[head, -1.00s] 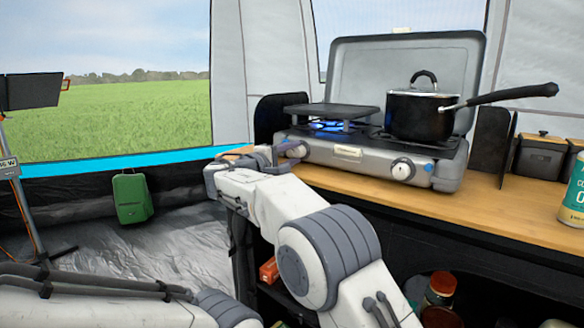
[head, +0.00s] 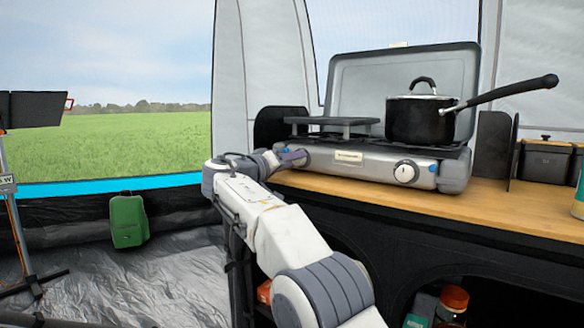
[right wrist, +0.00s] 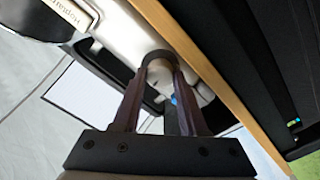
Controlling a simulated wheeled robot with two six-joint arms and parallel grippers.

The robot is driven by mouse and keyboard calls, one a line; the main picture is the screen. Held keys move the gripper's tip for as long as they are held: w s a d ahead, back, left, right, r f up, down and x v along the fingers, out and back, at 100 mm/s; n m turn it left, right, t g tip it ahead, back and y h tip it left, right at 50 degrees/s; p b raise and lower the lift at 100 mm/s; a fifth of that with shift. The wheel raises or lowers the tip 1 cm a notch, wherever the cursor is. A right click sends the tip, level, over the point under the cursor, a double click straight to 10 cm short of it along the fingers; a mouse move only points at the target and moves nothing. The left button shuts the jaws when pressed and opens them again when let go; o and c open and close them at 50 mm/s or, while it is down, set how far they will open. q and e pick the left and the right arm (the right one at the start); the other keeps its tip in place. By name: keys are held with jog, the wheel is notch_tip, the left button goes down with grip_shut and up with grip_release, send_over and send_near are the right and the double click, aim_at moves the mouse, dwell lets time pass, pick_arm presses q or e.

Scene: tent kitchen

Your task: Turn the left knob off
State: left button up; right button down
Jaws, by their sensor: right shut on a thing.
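The silver camping stove (head: 372,163) stands on the wooden counter with its lid raised. My right gripper (head: 291,157) is at the left end of its front panel, shut on the left knob, which it mostly hides in the head view. In the right wrist view, the two dark fingers (right wrist: 157,75) reach to either side of the knob (right wrist: 158,62). The right knob (head: 405,172) is in plain sight and untouched. No blue flame shows under the flat griddle plate (head: 332,121) on the left burner. My left gripper is not in view.
A black lidded pot (head: 420,118) sits on the right burner, its long handle pointing right. A dark windshield panel (head: 276,126) stands left of the stove. The wooden counter (head: 455,205) is clear in front of the stove. A green case (head: 128,221) is on the floor.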

jog(key=shift+a+f+m+b, duration=0.15)
jog(key=shift+m+b, duration=0.15)
jog(key=shift+m, duration=0.7)
jog(key=shift+c, duration=2.2)
grip_release()
